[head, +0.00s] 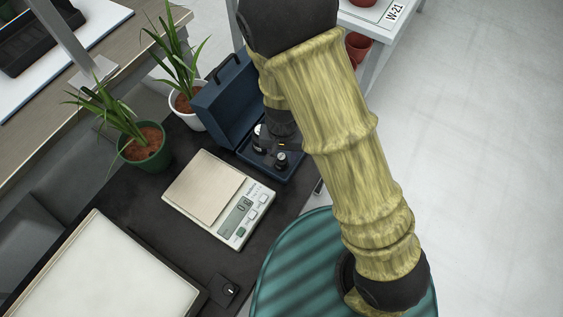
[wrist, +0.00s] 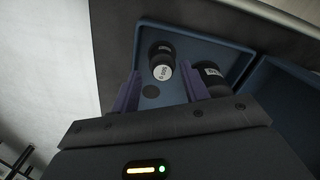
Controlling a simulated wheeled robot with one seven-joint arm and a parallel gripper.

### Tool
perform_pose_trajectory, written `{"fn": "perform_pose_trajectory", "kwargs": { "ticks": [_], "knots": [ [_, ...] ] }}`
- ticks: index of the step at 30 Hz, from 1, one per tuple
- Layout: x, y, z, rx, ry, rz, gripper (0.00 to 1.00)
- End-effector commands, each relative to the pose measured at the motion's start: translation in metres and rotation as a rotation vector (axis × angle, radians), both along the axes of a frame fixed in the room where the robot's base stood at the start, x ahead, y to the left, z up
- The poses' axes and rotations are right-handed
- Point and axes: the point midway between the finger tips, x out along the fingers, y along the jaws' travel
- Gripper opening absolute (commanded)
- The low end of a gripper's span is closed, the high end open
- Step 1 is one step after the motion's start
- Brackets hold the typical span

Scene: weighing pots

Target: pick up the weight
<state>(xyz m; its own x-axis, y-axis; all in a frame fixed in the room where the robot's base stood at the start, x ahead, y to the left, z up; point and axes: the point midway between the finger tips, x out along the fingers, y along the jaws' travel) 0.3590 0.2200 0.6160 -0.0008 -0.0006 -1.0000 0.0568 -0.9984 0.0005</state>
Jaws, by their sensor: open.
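In the wrist view a dark cylindrical weight (wrist: 162,58) with a pale labelled face stands in the open blue case (wrist: 205,45). My gripper (wrist: 160,80) is open and empty. Its two purple fingers reach toward the case, with this weight ahead of the gap between them. A second dark weight (wrist: 209,73) is just beyond the right finger, which partly hides it. In the head view the case (head: 290,172) stands open on the dark bench, and a weight (head: 281,160) shows at its near side. My arm hides part of the case.
A digital scale (head: 249,218) with a beige plate sits beside the case. Plants in a green pot (head: 146,148) and a white pot (head: 186,103) stand behind. The raised case lid (head: 222,105) walls off one side. A white-topped tray (head: 105,270) lies at lower left.

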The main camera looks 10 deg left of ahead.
Motion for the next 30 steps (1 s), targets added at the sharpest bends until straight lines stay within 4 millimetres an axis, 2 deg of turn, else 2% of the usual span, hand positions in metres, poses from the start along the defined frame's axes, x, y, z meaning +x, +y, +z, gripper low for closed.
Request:
{"fn": "perform_pose_trajectory", "kwargs": {
  "ticks": [9,18,21,30],
  "knots": [
    [0.001,0.0,-0.003,0.0,0.0,-0.002,0.45],
    [0.003,0.002,-0.045,0.0,0.002,-0.002,0.45],
    [0.003,0.002,-0.052,0.0,0.001,-0.001,0.45],
    [0.003,0.003,-0.051,0.001,0.0,0.0,0.45]
  ]
}}
